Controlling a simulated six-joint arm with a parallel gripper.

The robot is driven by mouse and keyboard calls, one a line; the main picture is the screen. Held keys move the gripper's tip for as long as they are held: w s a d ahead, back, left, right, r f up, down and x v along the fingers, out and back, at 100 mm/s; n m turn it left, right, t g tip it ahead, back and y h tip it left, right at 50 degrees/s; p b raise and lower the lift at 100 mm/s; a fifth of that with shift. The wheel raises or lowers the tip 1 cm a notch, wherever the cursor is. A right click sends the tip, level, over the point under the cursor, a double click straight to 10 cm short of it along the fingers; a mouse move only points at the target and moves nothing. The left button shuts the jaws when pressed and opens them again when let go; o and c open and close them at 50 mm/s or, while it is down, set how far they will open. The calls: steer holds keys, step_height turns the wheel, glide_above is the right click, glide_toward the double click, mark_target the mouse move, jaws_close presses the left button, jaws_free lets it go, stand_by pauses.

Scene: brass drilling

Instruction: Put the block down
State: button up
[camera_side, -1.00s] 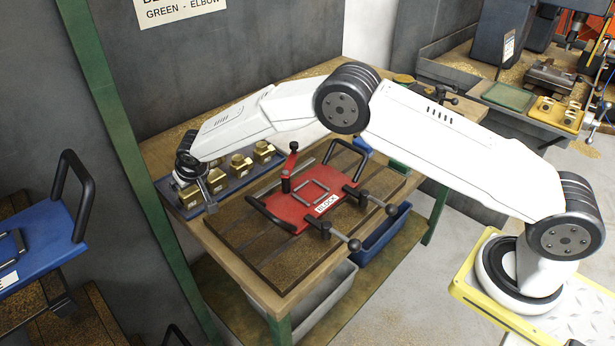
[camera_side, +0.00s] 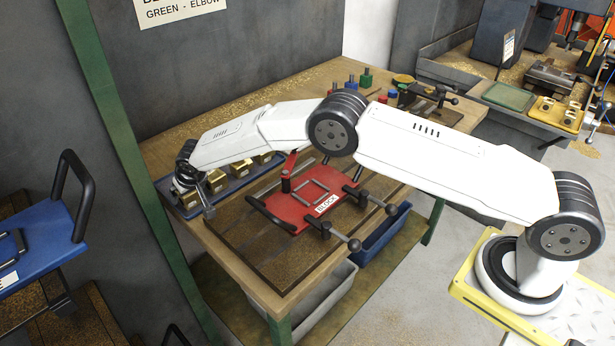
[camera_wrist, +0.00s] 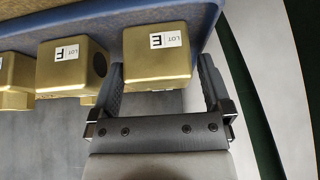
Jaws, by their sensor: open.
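A brass block labelled LOT E (camera_wrist: 157,55) sits at the end of the row on the blue tray (camera_wrist: 205,12) in the wrist view. My gripper (camera_wrist: 160,72) is open, with one dark finger on each side of the block's near part. I cannot tell whether either finger touches it. In the side view my gripper (camera_side: 203,203) is low at the tray's left end, by the end block (camera_side: 193,199), which my wrist partly hides. A block labelled LOT F (camera_wrist: 70,65) stands just left of the left finger.
More brass blocks (camera_side: 217,182) stand along the tray. A red fixture plate labelled BLOCK (camera_side: 300,205), with black handles and clamps, lies to the right. Blue and grey bins (camera_side: 318,308) sit below the table. Coloured pieces (camera_side: 365,78) stand at the back.

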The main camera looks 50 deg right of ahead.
jaws_close()
steer(key=shift+w+r, duration=0.1)
steer(key=shift+r, duration=0.05)
steer(key=shift+r, duration=0.2)
steer(key=shift+r, duration=1.5)
steer(key=s+d+r, duration=0.3)
steer(key=s+r, duration=0.6)
steer(key=s, duration=0.4)
steer(key=shift+s+d+r, duration=0.2)
steer(key=shift+s+r, duration=0.05)
steer(key=shift+s, duration=0.05)
